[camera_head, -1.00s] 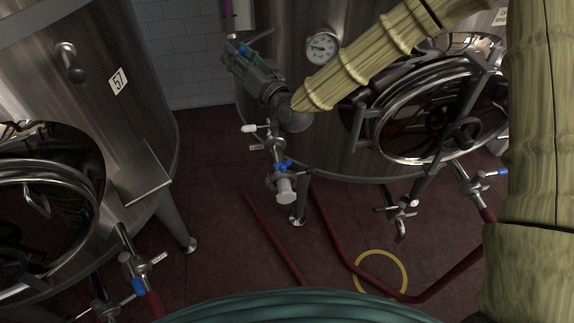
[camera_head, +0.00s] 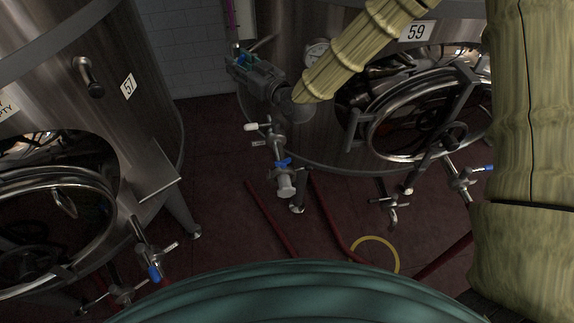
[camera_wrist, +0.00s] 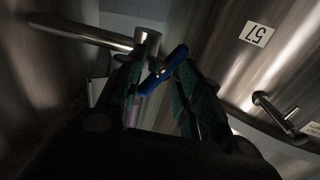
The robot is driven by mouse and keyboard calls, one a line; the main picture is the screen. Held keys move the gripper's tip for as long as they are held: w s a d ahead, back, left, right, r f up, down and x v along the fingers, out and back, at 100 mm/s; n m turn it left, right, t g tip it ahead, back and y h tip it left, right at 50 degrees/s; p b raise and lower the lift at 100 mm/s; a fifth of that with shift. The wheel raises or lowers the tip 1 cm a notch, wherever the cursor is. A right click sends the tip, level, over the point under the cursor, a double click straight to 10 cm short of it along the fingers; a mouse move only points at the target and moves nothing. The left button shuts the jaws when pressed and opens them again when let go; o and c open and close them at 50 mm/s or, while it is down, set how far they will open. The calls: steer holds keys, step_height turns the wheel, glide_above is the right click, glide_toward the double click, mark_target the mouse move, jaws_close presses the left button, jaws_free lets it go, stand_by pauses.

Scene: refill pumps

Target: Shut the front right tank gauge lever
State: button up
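In the wrist view a small blue lever handle (camera_wrist: 163,72) sits on a metal fitting at the end of a horizontal pipe (camera_wrist: 90,36). My gripper (camera_wrist: 157,78) is open, with one dark green-padded finger on each side of the blue handle. Whether a finger touches it I cannot tell. In the head view my gripper (camera_head: 240,62) is at the upper left side of tank 59 (camera_head: 335,130), below a purple gauge tube (camera_head: 232,14). A bit of blue shows at its fingers; the lever is mostly hidden there.
Tank 57 (camera_head: 120,60) stands on the left, with floor between the tanks. A dial gauge (camera_head: 316,50) is close to my arm. A valve assembly (camera_head: 280,160) hangs below my wrist. A round manway door (camera_head: 415,120) is on tank 59. Red hoses (camera_head: 268,215) lie on the floor.

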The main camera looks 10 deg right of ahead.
steer(key=shift+r, duration=0.15)
steer(key=f+b+v, duration=0.1)
steer(key=b+v, duration=0.3)
steer(key=v, duration=0.7)
steer(key=shift+s+d+f+m+g+h+b, duration=0.55)
steer(key=shift+s+f+g, duration=0.7)
steer(key=shift+f, duration=3.05)
steer(key=shift+s+d+f+m+g+h+b, duration=0.3)
steer(key=shift+s+d+f+g+h+b, duration=0.4)
steer(key=shift+s+f, duration=2.35)
steer(key=shift+s+d+f+m+g+h+b, duration=0.45)
steer(key=shift+f+g+h, duration=0.4)
steer(key=shift+f, duration=4.65)
steer(key=shift+w, duration=0.1)
steer(key=w+a+r+m+t+y+p, duration=0.1)
steer(key=w+r+t+y+p, duration=0.25)
steer(key=r, duration=0.95)
steer(key=w+a+r+m+t+y+p, duration=0.15)
steer(key=w+r+p, duration=0.4)
steer(key=r, duration=0.75)
steer(key=shift+n, duration=0.35)
steer(key=p+x, duration=0.2)
steer(key=x, duration=0.9)
steer(key=shift+w+p, duration=0.3)
steer(key=shift+w, duration=0.1)
